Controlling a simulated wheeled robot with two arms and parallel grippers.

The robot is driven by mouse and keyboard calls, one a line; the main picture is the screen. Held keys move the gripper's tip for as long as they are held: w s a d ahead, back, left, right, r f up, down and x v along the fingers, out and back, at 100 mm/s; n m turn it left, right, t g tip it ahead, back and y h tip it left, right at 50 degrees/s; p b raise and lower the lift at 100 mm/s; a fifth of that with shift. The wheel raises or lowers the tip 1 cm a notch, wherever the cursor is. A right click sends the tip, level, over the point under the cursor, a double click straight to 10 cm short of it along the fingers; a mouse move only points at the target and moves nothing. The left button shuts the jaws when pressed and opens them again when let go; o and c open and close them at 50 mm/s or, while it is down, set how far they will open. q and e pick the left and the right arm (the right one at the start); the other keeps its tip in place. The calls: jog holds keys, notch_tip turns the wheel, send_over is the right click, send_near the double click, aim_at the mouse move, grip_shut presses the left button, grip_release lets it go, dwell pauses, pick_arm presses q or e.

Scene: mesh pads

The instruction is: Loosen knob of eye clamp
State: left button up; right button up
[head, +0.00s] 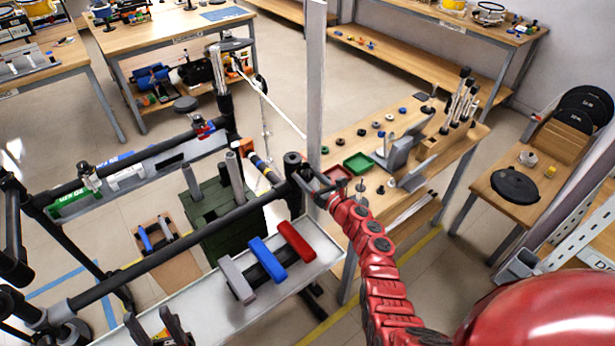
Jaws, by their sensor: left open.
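A black clamp-like fitting (293,165) sits at the right end of the long black bar. I cannot tell for certain whether it is the eye clamp, and its knob is too small to make out. My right gripper (314,184), at the end of the red arm, is right beside this fitting. Its fingers blend with the dark parts, so its grip and any contact are unclear. My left gripper (164,328) is open at the bottom edge, over the grey tray, apart from the fitting. Smaller clamps (204,128) and (88,174) sit on the further bar.
The grey tray (205,312) bears grey, blue (268,259) and red (297,242) handled blocks. A tall pale post (316,80) rises behind the fitting. A dark green crate (205,212) stands below the bar. A wooden workbench (350,135) with small parts is beyond.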

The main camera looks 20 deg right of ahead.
grip_shut()
jog(key=n+b, duration=0.2)
jog(key=n, duration=0.1)
jog(key=shift+f+n+b, duration=0.2)
jog(key=shift+n+b, duration=0.1)
jog(key=shift+b, duration=0.1)
jog(key=n+b, duration=0.4)
jog(key=n, duration=0.1)
jog(key=shift+n, duration=0.3)
jog(key=n+b, duration=1.3)
jog(key=b, duration=0.2)
jog(key=shift+f, duration=0.1)
jog(key=shift+n+b, duration=1.3)
jog(key=shift+b, duration=0.25)
jog(key=shift+r, duration=0.2)
